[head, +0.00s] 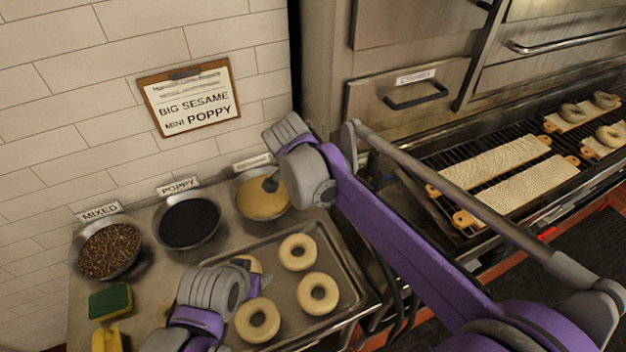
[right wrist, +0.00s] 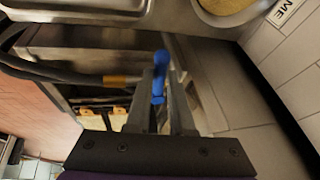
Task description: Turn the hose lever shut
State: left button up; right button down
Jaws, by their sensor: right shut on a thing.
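In the right wrist view, the blue hose lever (right wrist: 159,78) stands between the two fingers of my right gripper (right wrist: 160,100), which is shut on it. A dark hose (right wrist: 50,73) with a brass-coloured fitting (right wrist: 121,79) comes in from the left and runs toward the lever. In the head view my right arm hides the lever and my right fingertips. My left gripper (head: 252,280) hangs over the bagel tray in the head view; its fingertips are not clear enough to tell open from shut.
A metal tray (head: 345,262) with several bagels lies on the counter. Bowls of mixed topping (head: 108,250), poppy (head: 188,221) and sesame (head: 262,200) line the wall. A green sponge (head: 110,300) is at left. The oven (head: 410,90) and a rack with boards (head: 495,160) stand right.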

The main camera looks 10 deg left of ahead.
jog(key=shift+w+a+m, duration=0.2)
jog(key=shift+a+m, duration=0.05)
jog(key=shift+m, duration=0.05)
jog(key=shift+w+m+h, duration=0.15)
jog(key=shift+m+h, duration=0.15)
jog(key=shift+m, duration=0.2)
dwell(0.4)
jog(key=c, duration=0.8)
grip_release()
jog(key=v, duration=1)
jog(key=shift+a+r+p, duration=0.15)
jog(key=shift+r+p, duration=0.15)
jog(key=shift+r, duration=0.1)
